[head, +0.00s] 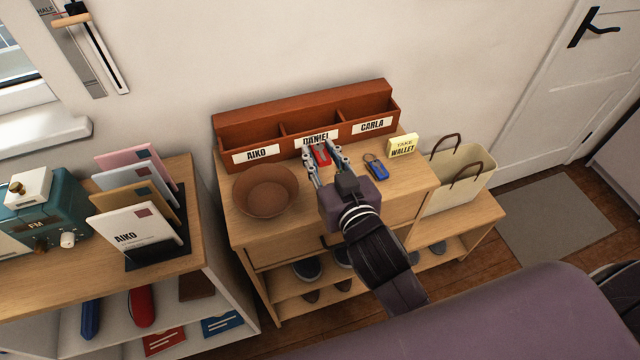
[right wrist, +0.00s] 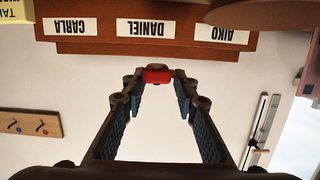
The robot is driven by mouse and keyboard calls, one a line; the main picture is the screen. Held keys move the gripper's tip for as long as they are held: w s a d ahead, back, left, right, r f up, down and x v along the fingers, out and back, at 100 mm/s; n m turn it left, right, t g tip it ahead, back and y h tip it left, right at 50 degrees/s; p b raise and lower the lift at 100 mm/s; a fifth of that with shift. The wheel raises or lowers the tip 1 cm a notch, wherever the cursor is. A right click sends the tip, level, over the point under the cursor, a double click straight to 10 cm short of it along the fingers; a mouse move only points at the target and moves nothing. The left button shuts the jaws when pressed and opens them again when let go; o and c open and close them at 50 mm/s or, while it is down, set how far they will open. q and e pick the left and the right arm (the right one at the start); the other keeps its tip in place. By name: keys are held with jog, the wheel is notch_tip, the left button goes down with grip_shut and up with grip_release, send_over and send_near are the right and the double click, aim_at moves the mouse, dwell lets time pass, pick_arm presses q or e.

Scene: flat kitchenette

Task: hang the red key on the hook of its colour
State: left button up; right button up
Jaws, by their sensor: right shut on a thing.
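My right gripper (head: 323,160) is over the top of the wooden cabinet, in front of the letter sorter. It is shut on the red key (head: 321,155), which also shows between the fingertips in the right wrist view (right wrist: 157,75). Much of the key is hidden by the fingers. A wooden hook rack (right wrist: 30,124) is on the wall at the left of the right wrist view, which is upside down. It has dark hooks with a blue dot and a red dot (right wrist: 43,132). The head view does not show the rack. My left gripper is not in view.
A blue key (head: 378,171) lies on the cabinet top (head: 410,190), right of my gripper. A brown bowl (head: 265,190) stands at left. Behind is the sorter (head: 300,115); a yellow note (head: 402,146) and a bag (head: 455,180) are at right.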

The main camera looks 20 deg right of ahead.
notch_tip(320, 180, down, 7)
jog(key=shift+f+b, duration=0.1)
jog(key=shift+b, duration=0.2)
notch_tip(320, 180, down, 4)
jog(key=shift+r, duration=0.25)
jog(key=shift+f, duration=0.15)
jog(key=o, duration=1.1)
